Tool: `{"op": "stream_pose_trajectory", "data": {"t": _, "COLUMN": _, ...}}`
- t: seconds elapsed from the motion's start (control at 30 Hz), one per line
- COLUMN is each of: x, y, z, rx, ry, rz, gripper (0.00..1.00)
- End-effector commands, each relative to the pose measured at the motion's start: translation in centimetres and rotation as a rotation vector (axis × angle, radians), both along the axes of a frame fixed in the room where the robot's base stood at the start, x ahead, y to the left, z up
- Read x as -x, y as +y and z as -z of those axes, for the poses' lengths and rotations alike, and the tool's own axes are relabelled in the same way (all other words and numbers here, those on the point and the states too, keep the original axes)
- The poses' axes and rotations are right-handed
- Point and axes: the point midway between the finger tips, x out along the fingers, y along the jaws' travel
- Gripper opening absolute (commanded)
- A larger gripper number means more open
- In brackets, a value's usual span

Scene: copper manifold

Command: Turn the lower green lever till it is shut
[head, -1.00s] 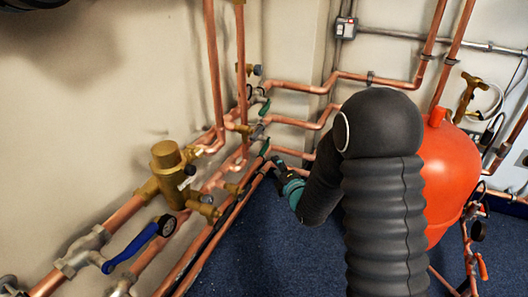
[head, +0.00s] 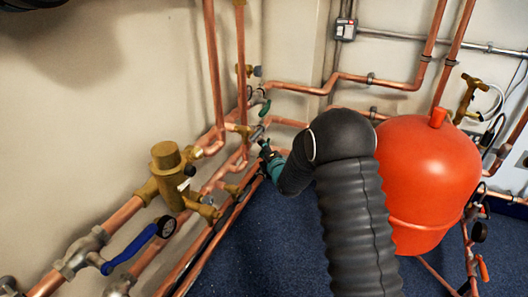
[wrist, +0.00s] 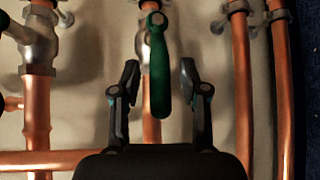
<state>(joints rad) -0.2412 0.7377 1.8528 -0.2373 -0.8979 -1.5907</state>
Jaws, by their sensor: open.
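The green lever (wrist: 159,60) hangs from a pivot on a valve in the wrist view, its handle pointing down the picture. My gripper (wrist: 160,82) is open, with one finger on each side of the handle and a visible gap to each. In the head view my gripper (head: 264,148) is at the pipes by the wall, where the lower lever is mostly hidden by it. The upper green lever (head: 264,108) shows just above it, apart from my gripper.
Copper pipes (head: 215,75) run up and along the wall around my gripper. A brass valve (head: 170,170) and a blue lever (head: 130,248) are at the left. A red tank (head: 430,165) stands right of my arm. Blue floor (head: 260,250) is clear in front.

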Motion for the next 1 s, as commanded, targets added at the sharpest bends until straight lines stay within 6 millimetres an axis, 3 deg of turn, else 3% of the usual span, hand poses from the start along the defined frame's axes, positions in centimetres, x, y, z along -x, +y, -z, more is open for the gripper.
{"op": "stream_pose_trajectory", "data": {"t": 0.2, "x": 0.0, "y": 0.0, "z": 0.0, "rx": 0.0, "ry": 0.0, "rz": 0.0, "gripper": 0.44}}
{"op": "stream_pose_trajectory", "data": {"t": 0.37, "x": 0.0, "y": 0.0, "z": 0.0, "rx": 0.0, "ry": 0.0, "rz": 0.0, "gripper": 0.04}}
{"op": "stream_pose_trajectory", "data": {"t": 0.4, "x": 0.0, "y": 0.0, "z": 0.0, "rx": 0.0, "ry": 0.0, "rz": 0.0, "gripper": 0.0}}
{"op": "stream_pose_trajectory", "data": {"t": 1.0, "x": 0.3, "y": -0.8, "z": -1.1, "rx": -0.037, "ry": 0.099, "rz": 0.011, "gripper": 0.0}}
